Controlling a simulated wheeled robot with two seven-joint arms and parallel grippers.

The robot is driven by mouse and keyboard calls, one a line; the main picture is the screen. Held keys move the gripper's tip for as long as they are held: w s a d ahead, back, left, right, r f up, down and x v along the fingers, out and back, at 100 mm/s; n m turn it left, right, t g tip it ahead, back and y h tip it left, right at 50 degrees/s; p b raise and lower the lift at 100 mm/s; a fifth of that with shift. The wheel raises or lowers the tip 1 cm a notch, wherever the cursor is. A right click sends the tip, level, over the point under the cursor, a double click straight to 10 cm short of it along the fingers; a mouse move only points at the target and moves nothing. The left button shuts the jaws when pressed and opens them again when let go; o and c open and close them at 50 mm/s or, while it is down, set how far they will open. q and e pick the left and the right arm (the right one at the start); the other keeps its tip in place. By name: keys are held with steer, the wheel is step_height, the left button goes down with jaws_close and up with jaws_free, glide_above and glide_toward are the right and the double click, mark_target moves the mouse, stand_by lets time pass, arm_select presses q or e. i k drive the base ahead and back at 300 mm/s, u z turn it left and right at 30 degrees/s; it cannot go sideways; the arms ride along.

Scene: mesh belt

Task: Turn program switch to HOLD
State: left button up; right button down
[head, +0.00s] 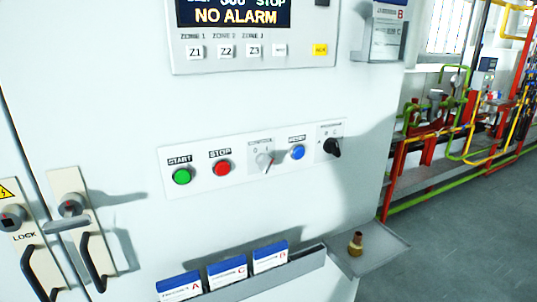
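The likely program switch is a black rotary knob (332,147) at the right end of the white control strip on the cabinet front. Small letters stand around it; its label is too small to read surely. The knob's pointer direction is hard to make out. To its left are a blue button (297,152), a grey rotary switch (264,160), a red STOP button (222,168) and a green START button (182,176). Neither of my grippers shows in the head view.
A display panel (327,57) reading NO ALARM sits above. A rack (314,262) holds cards A, C and B below, beside a small shelf (377,262) with a brass fitting (355,243). Door handles (95,262) project at left. Open floor and pipework lie right.

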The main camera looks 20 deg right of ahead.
mark_target(331, 145)
steer(key=z, duration=0.5)
steer(key=k, duration=1.2)
steer(key=u, duration=0.35)
steer(key=i, duration=1.75)
steer(key=z, duration=1.05)
